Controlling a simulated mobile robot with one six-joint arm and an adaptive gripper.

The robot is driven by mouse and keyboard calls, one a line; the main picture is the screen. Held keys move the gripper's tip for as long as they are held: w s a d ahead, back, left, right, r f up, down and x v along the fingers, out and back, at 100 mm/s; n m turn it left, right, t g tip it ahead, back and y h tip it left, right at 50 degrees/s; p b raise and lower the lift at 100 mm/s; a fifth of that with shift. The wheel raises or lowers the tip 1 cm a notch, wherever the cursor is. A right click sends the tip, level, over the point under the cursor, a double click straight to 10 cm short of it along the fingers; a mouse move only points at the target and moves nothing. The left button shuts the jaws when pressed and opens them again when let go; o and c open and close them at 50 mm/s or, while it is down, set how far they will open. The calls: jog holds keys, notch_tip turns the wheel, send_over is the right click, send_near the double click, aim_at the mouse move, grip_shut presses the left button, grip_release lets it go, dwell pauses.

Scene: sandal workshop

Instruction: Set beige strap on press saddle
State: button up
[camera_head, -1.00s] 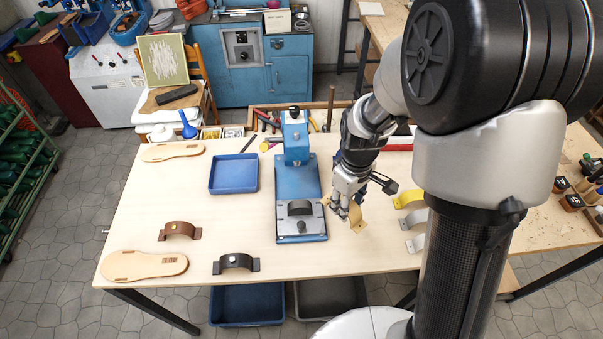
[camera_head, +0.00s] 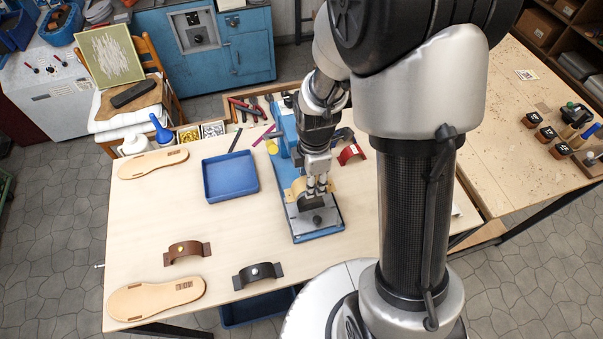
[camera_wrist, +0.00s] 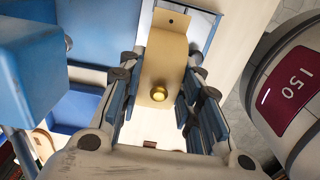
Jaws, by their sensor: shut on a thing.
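The beige strap (camera_head: 297,188) is arched, with a brass stud, and is held in my gripper (camera_head: 316,185). In the wrist view the strap (camera_wrist: 168,48) lies between the two blue-padded fingers of my gripper (camera_wrist: 160,78). The blue press (camera_head: 330,220) stands mid-table, and its dark saddle (camera_head: 309,204) shows just below the strap and fingers. The strap is over or at the saddle; I cannot tell whether they touch. My fingers and arm hide part of the strap, the saddle and the press column. The press head (camera_wrist: 30,75) is close at left in the wrist view.
A blue tray (camera_head: 230,177) lies left of the press. A brown strap (camera_head: 187,252), a black strap (camera_head: 258,274) and two soles (camera_head: 155,299) lie at the left and front. A red strap (camera_head: 351,153) is behind the press at right. Table between tray and straps is clear.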

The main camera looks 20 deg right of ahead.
jog(key=shift+s+d+f+b, duration=0.25)
jog(key=shift+f+b, duration=0.15)
jog(key=shift+f, duration=0.15)
jog(key=shift+w+f+b, duration=0.1)
jog(key=shift+f+b, duration=2.5)
jog(key=shift+f, duration=0.65)
jog(key=shift+f, duration=0.35)
jog(key=o, duration=0.9)
jog(key=shift+o, duration=0.2)
jog(key=o, duration=0.4)
jog(key=shift+r, duration=0.15)
